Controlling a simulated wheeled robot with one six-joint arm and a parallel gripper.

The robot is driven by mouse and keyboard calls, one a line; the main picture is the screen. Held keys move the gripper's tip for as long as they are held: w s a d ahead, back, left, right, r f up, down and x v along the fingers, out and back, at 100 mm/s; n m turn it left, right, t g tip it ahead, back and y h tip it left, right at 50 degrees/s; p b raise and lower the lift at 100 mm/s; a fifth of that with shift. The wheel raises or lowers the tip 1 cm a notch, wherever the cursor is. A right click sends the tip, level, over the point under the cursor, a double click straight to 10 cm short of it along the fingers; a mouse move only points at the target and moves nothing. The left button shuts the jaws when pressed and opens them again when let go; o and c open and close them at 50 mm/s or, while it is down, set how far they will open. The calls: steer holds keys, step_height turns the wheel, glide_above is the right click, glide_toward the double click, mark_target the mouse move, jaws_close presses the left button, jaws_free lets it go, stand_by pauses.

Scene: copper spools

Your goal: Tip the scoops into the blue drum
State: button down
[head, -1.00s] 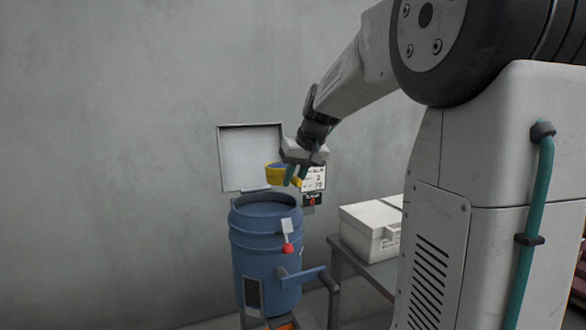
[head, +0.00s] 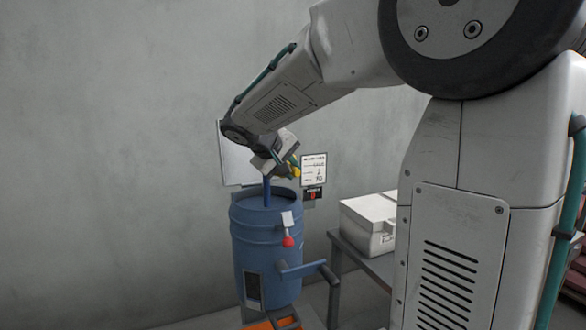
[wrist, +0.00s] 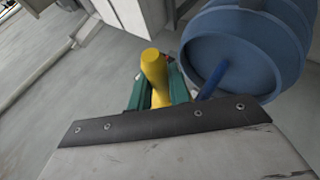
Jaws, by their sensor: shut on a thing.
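The blue drum (head: 255,235) stands upright with its top open. My gripper (head: 290,168) is tilted over and just above the drum's mouth, at its right half. It is shut on the yellow scoop (head: 296,172), mostly hidden by the gripper in the head view. In the wrist view the yellow scoop (wrist: 154,72) sits between the teal fingers, and the drum (wrist: 245,45) is right of it. A narrow blue streak (head: 267,190) runs from beside the gripper down into the drum.
A white case (head: 370,220) sits on a grey table (head: 362,262) right of the drum. A paper sign (head: 314,168) is on the wall behind.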

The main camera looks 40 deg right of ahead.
steer(key=w+a+f+n+h, duration=0.1)
steer(key=a+f+n+h, duration=0.2)
steer(key=f+h, duration=0.3)
steer(key=shift+a+n+h, duration=0.3)
steer(key=shift+a+h, duration=0.05)
steer(key=shift+h, duration=1.65)
